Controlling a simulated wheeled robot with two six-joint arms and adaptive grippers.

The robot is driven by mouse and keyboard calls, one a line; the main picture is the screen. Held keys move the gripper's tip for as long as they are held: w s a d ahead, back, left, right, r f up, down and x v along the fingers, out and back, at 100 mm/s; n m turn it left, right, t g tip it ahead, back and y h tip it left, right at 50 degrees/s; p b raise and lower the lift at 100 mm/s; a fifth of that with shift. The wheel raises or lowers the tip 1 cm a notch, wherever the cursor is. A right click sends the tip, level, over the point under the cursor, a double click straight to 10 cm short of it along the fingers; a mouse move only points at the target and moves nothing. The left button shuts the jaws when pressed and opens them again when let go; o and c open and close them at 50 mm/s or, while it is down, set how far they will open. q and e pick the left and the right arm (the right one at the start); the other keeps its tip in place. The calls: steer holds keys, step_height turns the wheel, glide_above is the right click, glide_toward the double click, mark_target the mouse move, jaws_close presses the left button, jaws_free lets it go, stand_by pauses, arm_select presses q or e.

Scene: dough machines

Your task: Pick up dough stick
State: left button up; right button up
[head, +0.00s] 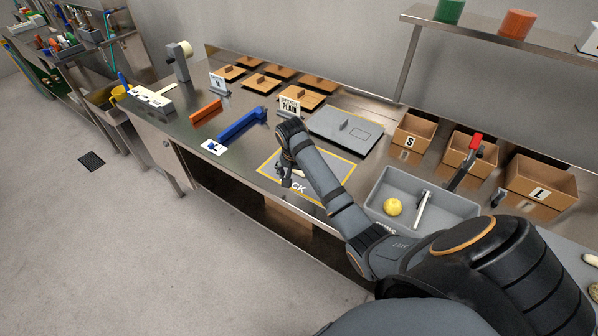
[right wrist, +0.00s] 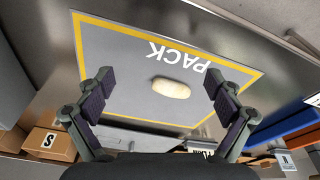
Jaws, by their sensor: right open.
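A short, pale, rounded dough stick (right wrist: 171,88) lies on the grey PACK mat (right wrist: 120,50) with a yellow border, beside the white lettering. In the head view the mat (head: 330,165) is on the steel counter, and my arm covers part of it. My right gripper (head: 287,180) is over the left part of the mat. In the right wrist view my right gripper (right wrist: 160,80) is open and empty, its two fingers spread to either side of the dough, with gaps on both sides. My left gripper is not in view.
A grey tray (head: 460,203) holds a yellow ball (head: 393,206) and a white bar. Cardboard boxes (head: 413,137) stand behind it. A blue tool (head: 240,124), a grey plate (head: 345,130) and signs are near the mat.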

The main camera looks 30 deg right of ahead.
steer(key=w+d+r+m, duration=0.3)
steer(key=w+r+m, duration=0.15)
steer(key=r, duration=0.25)
steer(key=shift+g, duration=0.3)
steer(key=f, duration=0.3)
steer(key=w+d+f+p, duration=0.1)
steer(key=f, duration=0.3)
steer(key=w+f, duration=0.1)
steer(key=f, duration=0.2)
steer(key=shift+d+f+p, duration=0.15)
steer(key=shift+f+p, duration=0.25)
steer(key=shift+s, duration=0.1)
steer(key=c, duration=1.2)
